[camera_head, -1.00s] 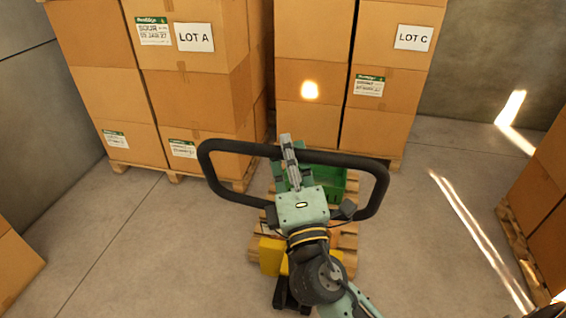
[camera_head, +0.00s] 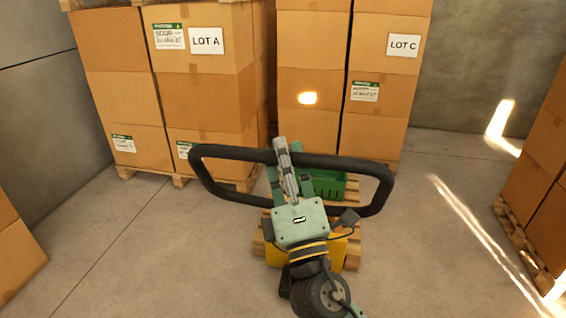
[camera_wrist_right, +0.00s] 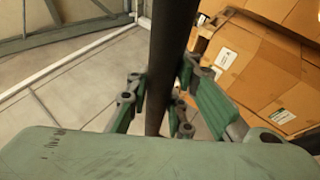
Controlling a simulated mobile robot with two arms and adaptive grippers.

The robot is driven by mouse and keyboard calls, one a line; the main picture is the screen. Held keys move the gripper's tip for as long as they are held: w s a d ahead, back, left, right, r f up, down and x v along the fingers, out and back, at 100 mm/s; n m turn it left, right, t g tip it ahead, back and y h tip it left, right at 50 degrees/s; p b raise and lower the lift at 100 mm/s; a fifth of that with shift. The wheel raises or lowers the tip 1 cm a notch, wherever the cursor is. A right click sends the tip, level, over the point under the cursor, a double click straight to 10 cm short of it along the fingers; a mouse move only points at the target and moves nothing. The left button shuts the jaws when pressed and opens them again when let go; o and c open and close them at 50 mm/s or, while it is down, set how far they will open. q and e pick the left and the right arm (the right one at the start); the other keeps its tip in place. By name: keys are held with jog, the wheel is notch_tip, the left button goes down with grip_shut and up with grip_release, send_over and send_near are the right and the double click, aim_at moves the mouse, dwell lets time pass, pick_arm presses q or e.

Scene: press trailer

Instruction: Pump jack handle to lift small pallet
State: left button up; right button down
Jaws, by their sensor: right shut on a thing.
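The jack handle is a black loop (camera_head: 378,192) in the middle of the head view. My right gripper (camera_head: 283,150) reaches over its top bar and is shut on it. In the right wrist view the dark bar (camera_wrist_right: 170,60) runs between the green-padded fingers. Below the handle, the yellow jack body (camera_head: 336,252) is partly hidden by my right arm. The small wooden pallet (camera_head: 352,228) lies on the floor behind it, mostly covered, with a green crate (camera_head: 328,187) on it. Whether the pallet is off the floor cannot be told. My left gripper is out of view.
Tall carton stacks on pallets stand behind, labelled LOT A (camera_head: 206,41) and LOT C (camera_head: 404,45). More cartons (camera_head: 537,185) stand at the right edge and at the left edge (camera_head: 15,255). Concrete floor (camera_head: 130,230) is clear on both sides.

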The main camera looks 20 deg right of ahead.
jog(key=shift+w, duration=0.15)
jog(key=c, duration=1.8)
grip_release()
jog(key=shift+c, duration=0.2)
jog(key=shift+o, duration=1.4)
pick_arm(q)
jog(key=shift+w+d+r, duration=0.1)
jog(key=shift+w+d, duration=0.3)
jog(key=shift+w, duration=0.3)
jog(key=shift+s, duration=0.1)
pick_arm(e)
jog(key=shift+f, duration=0.1)
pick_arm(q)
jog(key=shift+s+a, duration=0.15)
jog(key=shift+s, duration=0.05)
pick_arm(e)
jog(key=v, duration=0.7)
jog(key=shift+s, duration=0.2)
jog(key=shift+f, duration=0.1)
